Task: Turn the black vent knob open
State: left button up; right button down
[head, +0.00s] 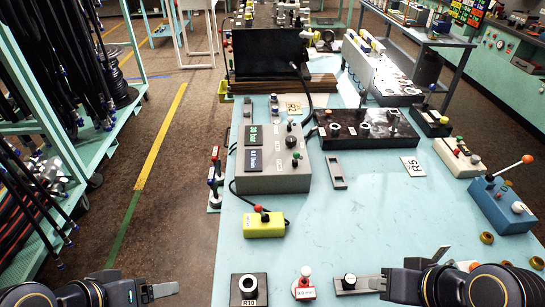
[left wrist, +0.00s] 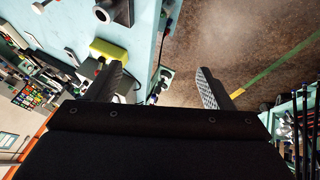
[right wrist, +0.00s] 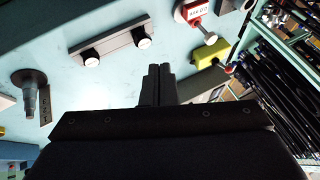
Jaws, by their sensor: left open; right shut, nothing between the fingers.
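A small dark knob with a pale rim (head: 349,281) stands at the near edge of the table, on a grey plate; I cannot tell whether it is the vent knob.
A blue box with a lever (head: 500,206) stands at right.

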aim_at(291, 141)
jog(key=k, duration=1)
jog(key=k+j+z, duration=0.1)
jog(key=z, duration=1.7)
jog(key=j, duration=3.3)
jog(key=i+j, duration=0.15)
jog(key=j, duration=0.2)
jog(key=i+j, duration=0.2)
jog(key=j, duration=0.2)
jog(key=i+j, duration=0.15)
jog(key=j, duration=0.2)
jog(key=i+j, duration=0.2)
jog(key=j, duration=0.15)
jog(key=z, duration=0.05)
